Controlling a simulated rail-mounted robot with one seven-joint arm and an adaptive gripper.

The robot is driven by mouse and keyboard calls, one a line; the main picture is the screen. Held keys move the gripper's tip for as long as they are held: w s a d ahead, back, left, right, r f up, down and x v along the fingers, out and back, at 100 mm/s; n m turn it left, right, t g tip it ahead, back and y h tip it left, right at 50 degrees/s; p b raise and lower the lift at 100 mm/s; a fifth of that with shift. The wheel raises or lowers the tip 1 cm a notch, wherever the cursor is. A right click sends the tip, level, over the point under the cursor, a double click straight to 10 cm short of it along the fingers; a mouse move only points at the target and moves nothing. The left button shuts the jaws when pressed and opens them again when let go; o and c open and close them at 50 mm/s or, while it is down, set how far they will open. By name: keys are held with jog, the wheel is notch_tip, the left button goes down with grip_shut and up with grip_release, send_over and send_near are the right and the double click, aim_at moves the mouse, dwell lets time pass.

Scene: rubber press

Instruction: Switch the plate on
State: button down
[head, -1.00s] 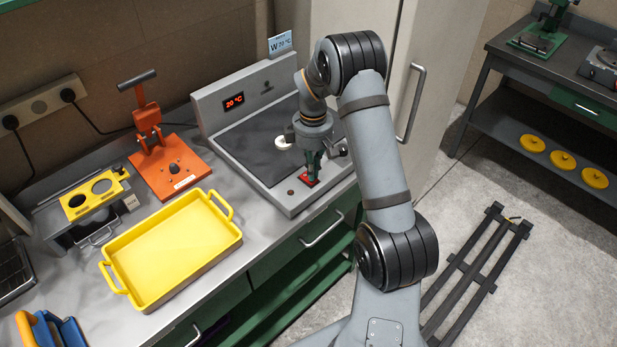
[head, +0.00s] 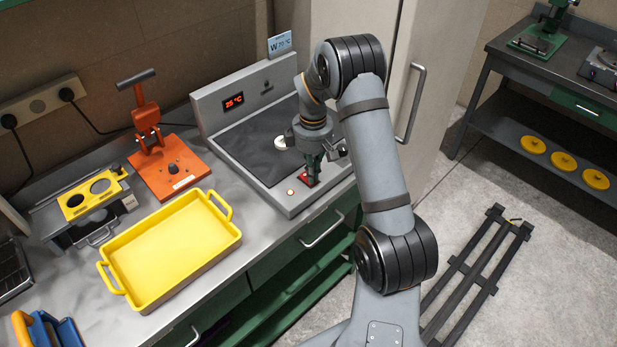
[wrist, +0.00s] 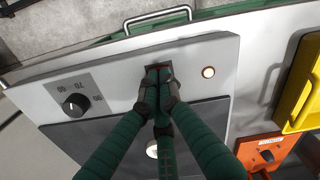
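The hot plate (head: 248,155) is a grey unit with a dark top on the bench. Its display (head: 234,101) glows red, reading about 25 °C. A small lamp (head: 291,192) on its front strip is lit; it also shows bright in the wrist view (wrist: 208,72). The red switch (head: 304,178) sits right of the lamp, partly hidden by my gripper (head: 311,181). In the wrist view my green fingers (wrist: 158,82) are together, with their tips at the switch housing. I see nothing held between them.
A round knob (wrist: 75,104) with a printed scale is on the plate's front strip. A small white round piece (head: 281,142) lies on the dark top. A yellow tray (head: 224,250), an orange press (head: 166,170) and a yellow-topped block (head: 92,196) stand to the left.

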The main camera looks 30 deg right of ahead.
jog(key=shift+r+p, duration=0.5)
notch_tip(320, 180, up, 6)
jog(key=p, duration=0.4)
jog(key=shift+p, duration=0.3)
jog(key=shift+f, duration=0.2)
